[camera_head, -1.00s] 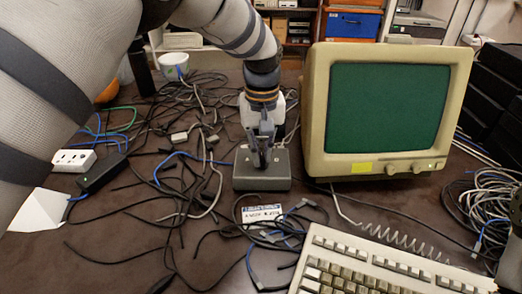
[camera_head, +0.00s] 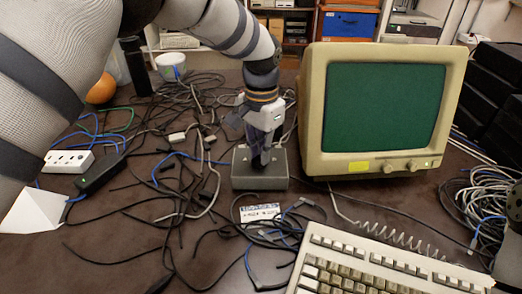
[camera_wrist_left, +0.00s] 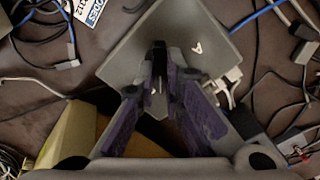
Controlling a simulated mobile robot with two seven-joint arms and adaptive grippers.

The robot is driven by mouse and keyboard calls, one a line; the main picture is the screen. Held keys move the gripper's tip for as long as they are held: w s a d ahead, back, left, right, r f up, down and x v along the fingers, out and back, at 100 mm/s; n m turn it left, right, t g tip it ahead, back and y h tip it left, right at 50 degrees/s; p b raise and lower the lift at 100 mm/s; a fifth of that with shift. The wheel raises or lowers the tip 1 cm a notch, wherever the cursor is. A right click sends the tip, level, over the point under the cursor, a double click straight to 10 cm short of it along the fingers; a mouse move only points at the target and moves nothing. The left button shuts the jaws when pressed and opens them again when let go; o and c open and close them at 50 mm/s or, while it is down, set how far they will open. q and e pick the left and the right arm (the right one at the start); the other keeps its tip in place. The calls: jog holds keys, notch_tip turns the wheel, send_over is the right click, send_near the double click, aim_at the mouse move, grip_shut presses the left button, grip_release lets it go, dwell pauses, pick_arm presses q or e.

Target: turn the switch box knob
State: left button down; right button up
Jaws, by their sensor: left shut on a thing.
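The grey switch box (camera_head: 260,183) stands on the dark table to the left of the monitor. It also shows in the left wrist view (camera_wrist_left: 200,28), with a letter A on its top. My left gripper (camera_head: 259,160) reaches down onto the top of the box. In the left wrist view my left gripper (camera_wrist_left: 160,82) is shut on the dark knob (camera_wrist_left: 159,62), which shows between the fingertips. The fingers hide most of the knob in the head view.
A beige monitor (camera_head: 312,110) stands close to the right of the box, and a keyboard (camera_head: 375,268) lies in front. Many loose cables and a small label card (camera_head: 260,212) surround the box. A power strip (camera_head: 68,161) lies at the left.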

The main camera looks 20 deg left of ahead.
pick_arm(q)
jog(key=shift+m, duration=1)
jog(key=c, duration=1.7)
grip_release()
notch_tip(320, 180, up, 12)
jog(key=shift+f, duration=0.1)
